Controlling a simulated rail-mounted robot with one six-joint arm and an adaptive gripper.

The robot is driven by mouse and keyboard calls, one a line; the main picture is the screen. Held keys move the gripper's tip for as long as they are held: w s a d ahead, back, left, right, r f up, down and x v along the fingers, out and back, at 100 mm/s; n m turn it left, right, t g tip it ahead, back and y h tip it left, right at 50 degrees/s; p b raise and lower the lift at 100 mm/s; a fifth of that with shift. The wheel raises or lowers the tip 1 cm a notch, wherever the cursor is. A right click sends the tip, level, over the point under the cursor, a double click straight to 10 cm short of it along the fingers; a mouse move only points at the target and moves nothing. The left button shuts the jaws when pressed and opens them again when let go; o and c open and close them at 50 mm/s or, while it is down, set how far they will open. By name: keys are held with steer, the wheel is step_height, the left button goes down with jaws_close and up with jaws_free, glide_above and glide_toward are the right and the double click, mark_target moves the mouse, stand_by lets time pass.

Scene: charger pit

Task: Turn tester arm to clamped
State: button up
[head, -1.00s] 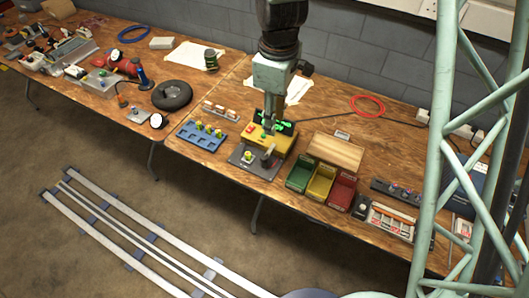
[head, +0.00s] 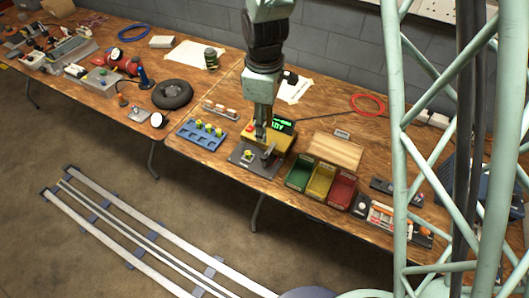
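The tester is a yellow box (head: 279,140) with a lit green display (head: 282,126) on the right-hand table. A dark base plate (head: 251,166) extends from its front. A small grey tester arm (head: 267,152) stands over the right part of this plate. A yellow-green piece (head: 247,154) sits on the plate to the left of that arm. My gripper (head: 260,134) points down over the tester's front left, just above and behind the plate. It hides part of the yellow box. Its fingers are too small to show their opening, and contact with the tester arm cannot be told.
A blue tray (head: 201,135) with several yellow-green pieces stands left of the tester. Green (head: 300,172), yellow (head: 320,180) and red (head: 341,189) bins stand close on its right. A wooden block (head: 336,150) lies behind the bins.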

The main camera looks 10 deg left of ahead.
mark_target(264, 155)
steer(key=shift+f+b, duration=0.8)
steer(key=shift+f, duration=6)
steer(key=shift+c, duration=0.9)
jaws_close()
